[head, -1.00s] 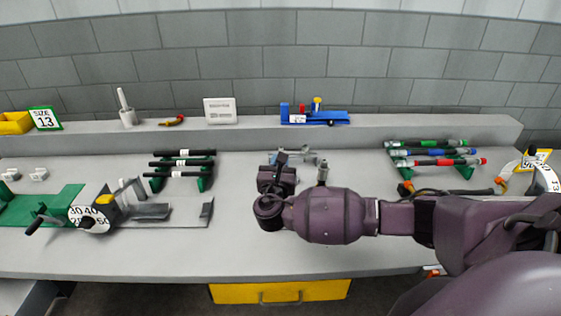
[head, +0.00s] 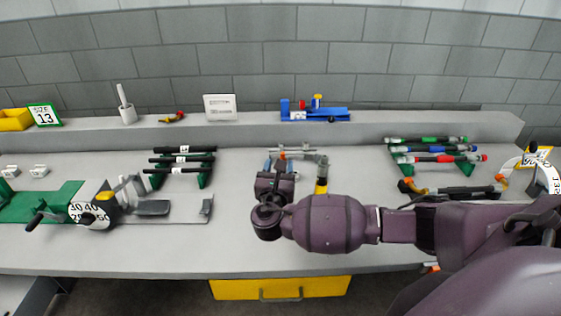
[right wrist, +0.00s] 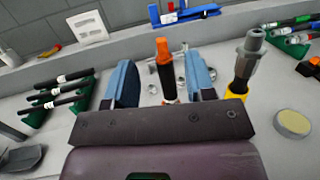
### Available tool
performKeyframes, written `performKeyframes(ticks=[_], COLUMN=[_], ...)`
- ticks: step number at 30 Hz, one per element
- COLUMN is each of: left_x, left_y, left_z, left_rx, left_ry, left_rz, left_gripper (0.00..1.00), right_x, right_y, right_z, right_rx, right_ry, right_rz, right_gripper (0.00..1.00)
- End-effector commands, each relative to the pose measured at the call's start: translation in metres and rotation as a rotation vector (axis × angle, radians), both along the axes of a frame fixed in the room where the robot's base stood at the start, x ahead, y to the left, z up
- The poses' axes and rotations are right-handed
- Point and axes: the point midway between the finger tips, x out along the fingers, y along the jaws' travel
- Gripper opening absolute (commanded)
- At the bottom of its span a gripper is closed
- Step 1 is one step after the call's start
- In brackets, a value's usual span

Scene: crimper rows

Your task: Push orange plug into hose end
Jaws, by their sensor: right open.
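An orange plug (right wrist: 163,50) with a dark lower part stands upright between the two blue-padded fingers of my right gripper (right wrist: 161,84) in the right wrist view. The fingers are apart, with a gap on each side of the plug. Which hose end belongs to the plug is not clear. Hoses with red, blue and green bands (head: 437,150) lie on a rack at the right. My left gripper is not in view.
A yellow-based grey fitting (right wrist: 243,68) stands close right of my right gripper. A pale yellow disc (right wrist: 293,122) lies farther right. Black hoses (head: 182,158) rest on a green rack at left. A blue tool (head: 316,112) sits on the back ledge.

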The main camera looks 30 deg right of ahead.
Motion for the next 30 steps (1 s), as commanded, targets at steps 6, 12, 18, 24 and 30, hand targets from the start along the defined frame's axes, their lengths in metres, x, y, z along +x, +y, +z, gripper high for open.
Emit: performKeyframes(ticks=[6,12,18,24,30], left_x=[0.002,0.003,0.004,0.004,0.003], left_y=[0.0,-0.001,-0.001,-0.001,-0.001], left_z=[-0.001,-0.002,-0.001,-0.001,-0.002], left_rx=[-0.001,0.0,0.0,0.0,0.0], left_ry=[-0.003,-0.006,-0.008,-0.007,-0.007], left_rz=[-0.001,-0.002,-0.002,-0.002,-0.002], left_gripper=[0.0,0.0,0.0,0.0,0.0], right_x=[-0.03,-0.05,-0.057,-0.057,-0.057], right_y=[0.028,0.045,0.051,0.051,0.051], right_z=[-0.008,-0.011,-0.011,-0.011,-0.011], right_rx=[0.002,0.001,0.0,0.0,0.0], right_ry=[0.003,0.002,0.002,0.002,0.002], right_rz=[0.002,0.001,0.001,0.001,0.001], right_gripper=[0.5,0.5,0.5,0.5,0.5])
